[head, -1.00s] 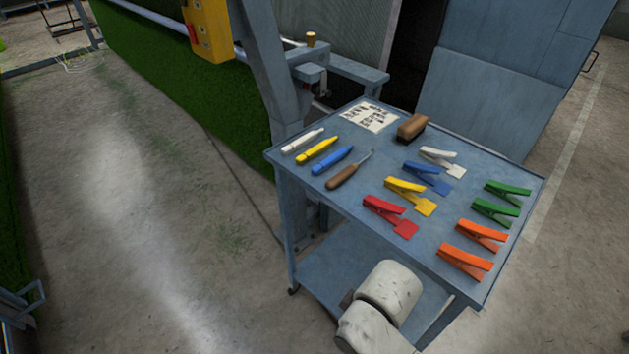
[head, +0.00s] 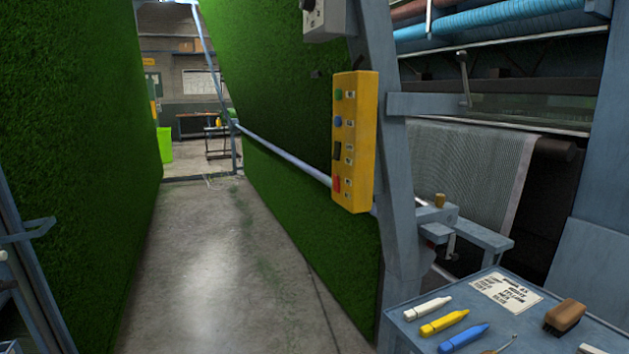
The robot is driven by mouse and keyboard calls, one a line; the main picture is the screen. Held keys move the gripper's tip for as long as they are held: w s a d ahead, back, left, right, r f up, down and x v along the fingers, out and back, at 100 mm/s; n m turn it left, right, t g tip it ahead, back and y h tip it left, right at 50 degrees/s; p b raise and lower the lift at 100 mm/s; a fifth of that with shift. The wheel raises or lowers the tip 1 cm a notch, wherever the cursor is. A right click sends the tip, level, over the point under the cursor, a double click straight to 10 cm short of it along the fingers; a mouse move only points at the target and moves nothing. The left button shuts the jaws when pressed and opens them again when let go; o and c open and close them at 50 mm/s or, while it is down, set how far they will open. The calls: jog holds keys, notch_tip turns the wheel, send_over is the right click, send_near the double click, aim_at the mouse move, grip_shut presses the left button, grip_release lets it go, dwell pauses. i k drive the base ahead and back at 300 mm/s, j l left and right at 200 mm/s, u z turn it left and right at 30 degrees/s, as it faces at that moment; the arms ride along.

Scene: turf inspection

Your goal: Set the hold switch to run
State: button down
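A yellow control box (head: 353,140) hangs on the grey upright post in the middle of the head view. Its narrow face carries a green button (head: 338,95), a blue button (head: 337,122), a black switch (head: 337,150) and a red control (head: 337,184), each beside a small label. The labels are too small to read. Above it, a grey box (head: 326,18) with a dark knob is cut off by the top edge. I cannot tell which control is the hold switch or how it is set. My gripper is not in view.
A grey cart (head: 405,318) at lower right holds a white marker (head: 428,308), yellow and blue ones, a brush (head: 564,316) and a printed sheet (head: 505,291). Turf walls flank a clear concrete aisle (head: 205,270). A long rail (head: 285,155) runs along the right turf.

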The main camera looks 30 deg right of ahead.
aim_at(336, 183)
jog(key=i+j+z, duration=0.1)
jog(key=i, duration=0.35)
jog(key=i+j, duration=0.3)
jog(key=i, duration=0.15)
jog(key=i+j+z, duration=0.15)
jog(key=i, duration=0.35)
